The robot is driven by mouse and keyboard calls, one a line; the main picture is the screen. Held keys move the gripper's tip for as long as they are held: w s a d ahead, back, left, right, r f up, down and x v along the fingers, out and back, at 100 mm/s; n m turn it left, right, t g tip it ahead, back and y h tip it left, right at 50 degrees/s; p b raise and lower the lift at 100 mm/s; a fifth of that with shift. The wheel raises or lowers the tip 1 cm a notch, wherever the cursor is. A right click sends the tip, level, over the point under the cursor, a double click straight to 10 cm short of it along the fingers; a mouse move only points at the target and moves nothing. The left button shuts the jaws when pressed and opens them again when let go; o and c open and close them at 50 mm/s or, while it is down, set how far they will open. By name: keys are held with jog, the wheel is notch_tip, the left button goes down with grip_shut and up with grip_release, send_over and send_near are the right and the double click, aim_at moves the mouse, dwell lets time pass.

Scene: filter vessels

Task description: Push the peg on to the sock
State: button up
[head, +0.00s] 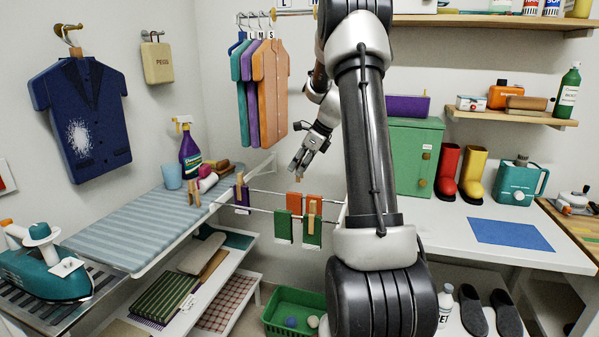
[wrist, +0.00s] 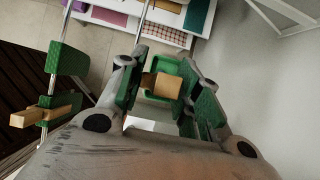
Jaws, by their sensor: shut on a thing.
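My gripper (head: 302,174) is in the air just above the drying rails in the head view. It is shut on a wooden peg (wrist: 162,85), seen between the fingers in the wrist view. Small socks hang on the rails: orange ones (head: 294,201) behind, and green ones (head: 283,228) in front. Another wooden peg (head: 311,216) sits on the right green sock (head: 312,238). The left green sock shows no peg. A purple sock (head: 242,196) hangs at the left with a peg on it. In the wrist view a green sock (wrist: 67,60) and a peg (wrist: 40,115) are at the left.
The blue striped ironing board (head: 130,220) is left of the rails, with a spray bottle (head: 189,150) at its back. A green basket (head: 290,305) stands on the floor below the rails. The green cabinet (head: 413,155) is on the right counter. My arm hides part of the right side.

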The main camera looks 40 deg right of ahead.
send_over(281, 210)
jog(key=shift+s+d, duration=0.2)
jog(key=shift+s, duration=0.1)
jog(key=shift+s+a+f, duration=0.15)
jog(key=shift+f, duration=3.55)
jog(key=o, duration=0.8)
jog(key=shift+c, duration=0.2)
